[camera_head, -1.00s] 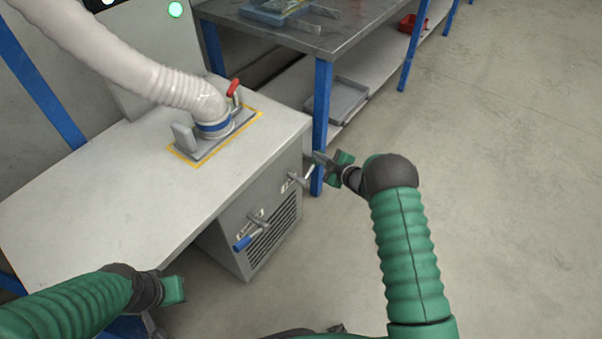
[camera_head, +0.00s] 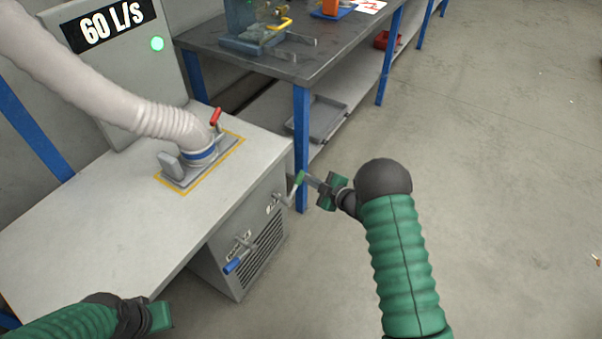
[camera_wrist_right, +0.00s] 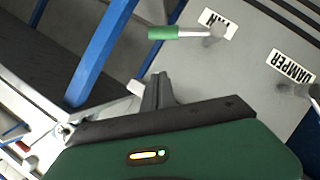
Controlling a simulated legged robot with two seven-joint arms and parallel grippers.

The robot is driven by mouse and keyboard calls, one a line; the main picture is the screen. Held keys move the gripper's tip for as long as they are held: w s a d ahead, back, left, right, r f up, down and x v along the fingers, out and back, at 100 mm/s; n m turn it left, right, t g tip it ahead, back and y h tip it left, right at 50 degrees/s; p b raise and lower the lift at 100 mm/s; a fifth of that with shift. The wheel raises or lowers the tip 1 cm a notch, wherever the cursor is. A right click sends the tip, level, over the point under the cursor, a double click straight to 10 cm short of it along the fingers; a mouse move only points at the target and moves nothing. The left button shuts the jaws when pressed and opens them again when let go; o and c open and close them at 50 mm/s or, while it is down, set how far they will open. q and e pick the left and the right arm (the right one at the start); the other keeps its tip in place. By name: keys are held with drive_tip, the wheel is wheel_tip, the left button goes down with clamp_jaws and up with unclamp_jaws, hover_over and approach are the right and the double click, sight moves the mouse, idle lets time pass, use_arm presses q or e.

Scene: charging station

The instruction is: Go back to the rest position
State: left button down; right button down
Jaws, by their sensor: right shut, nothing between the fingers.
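My right gripper (camera_head: 312,182) is at the front corner of the grey cabinet (camera_head: 215,270), beside a lever with a green handle (camera_head: 298,179). In the right wrist view its fingers (camera_wrist_right: 158,90) are shut and empty. The green-handled lever (camera_wrist_right: 165,32) shows there just beyond the fingertips, apart from them in the picture. My left gripper (camera_head: 160,316) is low at the left, near the front edge of the white bench (camera_head: 90,220); its fingers are not clearly visible.
A white hose (camera_head: 150,110) ends at a plate with a red handle (camera_head: 216,116). The display (camera_head: 108,22) reads 60 L/s. A metal table (camera_head: 300,65) with blue legs stands behind.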

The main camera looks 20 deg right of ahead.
use_arm(q)
drive_tip(key=shift+r, duration=0.55)
use_arm(e)
drive_tip(key=v, duration=0.3)
drive_tip(key=shift+w+r, duration=0.1)
drive_tip(key=shift+r, duration=0.05)
use_arm(q)
drive_tip(key=shift+s, duration=0.1)
